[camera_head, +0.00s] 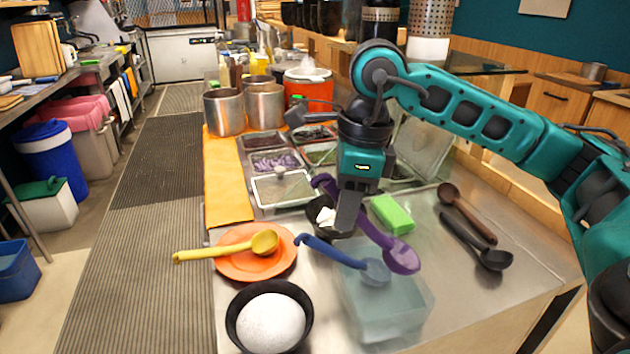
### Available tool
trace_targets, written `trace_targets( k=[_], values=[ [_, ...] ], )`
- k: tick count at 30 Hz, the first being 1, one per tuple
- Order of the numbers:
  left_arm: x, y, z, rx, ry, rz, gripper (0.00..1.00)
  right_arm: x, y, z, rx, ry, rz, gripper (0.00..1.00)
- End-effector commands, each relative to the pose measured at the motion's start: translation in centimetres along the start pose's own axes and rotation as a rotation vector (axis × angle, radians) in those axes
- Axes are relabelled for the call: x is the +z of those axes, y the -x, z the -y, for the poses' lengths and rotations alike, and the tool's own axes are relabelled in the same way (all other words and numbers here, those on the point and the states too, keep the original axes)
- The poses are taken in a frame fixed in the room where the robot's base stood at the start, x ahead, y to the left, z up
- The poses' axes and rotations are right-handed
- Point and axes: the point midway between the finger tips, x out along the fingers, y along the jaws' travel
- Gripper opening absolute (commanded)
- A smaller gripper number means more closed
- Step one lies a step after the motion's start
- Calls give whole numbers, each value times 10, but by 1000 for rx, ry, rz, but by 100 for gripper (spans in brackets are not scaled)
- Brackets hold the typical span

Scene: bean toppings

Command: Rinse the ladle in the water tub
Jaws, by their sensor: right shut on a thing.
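My right gripper (347,222) reaches down over the counter and is shut on the handle of the purple ladle (402,259). The ladle slants down to the right, its bowl above or at the far right part of the water tub (405,318). I cannot tell whether the bowl touches the water. The tub is a clear, pale box near the front of the counter. A blue ladle (333,251) has its bowl over or in the tub and its handle pointing up-left. My left gripper is not in view.
A yellow ladle (225,249) lies on an orange plate (237,267). A black bowl of white food (271,318) stands at front. A green sponge (391,214) lies behind the tub. Brown (467,214) and black (478,243) ladles lie right. Topping trays (283,188) stand behind.

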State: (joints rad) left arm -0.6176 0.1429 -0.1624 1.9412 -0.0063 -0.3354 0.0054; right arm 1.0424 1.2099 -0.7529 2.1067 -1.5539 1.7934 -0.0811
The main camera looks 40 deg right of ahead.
Motion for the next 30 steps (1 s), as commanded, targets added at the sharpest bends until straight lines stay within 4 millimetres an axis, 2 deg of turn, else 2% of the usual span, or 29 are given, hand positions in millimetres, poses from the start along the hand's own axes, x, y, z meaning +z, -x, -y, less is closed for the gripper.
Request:
trace_targets(
  k=[8,24,27,28,30],
  values=[
    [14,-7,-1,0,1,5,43,-4,-15,0,0,-1,15,0],
    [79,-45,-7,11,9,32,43,-19,-84,0,-1,-1,76,0],
    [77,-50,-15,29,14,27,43,-22,-94,0,0,0,86,0],
    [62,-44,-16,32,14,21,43,-18,-91,0,3,4,67,0],
    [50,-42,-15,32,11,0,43,-15,-98,-1,4,6,28,0]
  ],
)
